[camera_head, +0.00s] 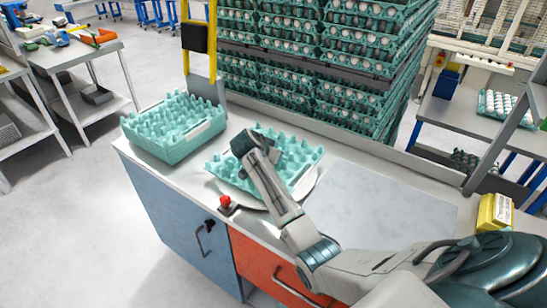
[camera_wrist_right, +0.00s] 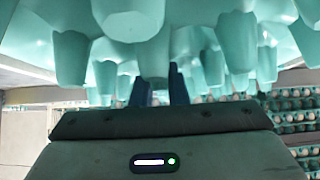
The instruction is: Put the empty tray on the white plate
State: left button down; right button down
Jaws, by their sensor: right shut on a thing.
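The empty teal egg tray (camera_head: 302,155) is over the round white plate (camera_head: 250,203) on the counter. The plate's rim shows along the tray's front and right edges; the rest is hidden. I cannot tell whether the tray touches the plate or hangs just above it. My right gripper (camera_head: 262,147) is shut on the tray near its middle. In the right wrist view the fingers (camera_wrist_right: 158,88) reach in among the tray's cups (camera_wrist_right: 135,18), which fill the upper part of the picture. My left gripper is not in view.
A stack of teal trays (camera_head: 178,143) stands left of the plate. A red button (camera_head: 225,202) sits near the front edge. A grey mat (camera_head: 380,208) lies clear on the right, with a yellow box (camera_head: 494,212) beyond. Tall stacks of egg-filled trays (camera_head: 320,60) rise behind the counter.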

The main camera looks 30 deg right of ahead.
jog(key=shift+f, duration=0.65)
jog(key=c, duration=1.4)
grip_release()
jog(key=shift+c, duration=0.2)
jog(key=b+v, duration=0.2)
jog(key=v, duration=0.8)
jog(key=shift+s+a+r, duration=0.1)
jog(key=shift+a+r, duration=0.15)
jog(key=shift+a, duration=0.05)
jog(key=shift+s+a+r, duration=0.2)
jog(key=shift+a+r, duration=0.15)
jog(key=shift+r, duration=0.15)
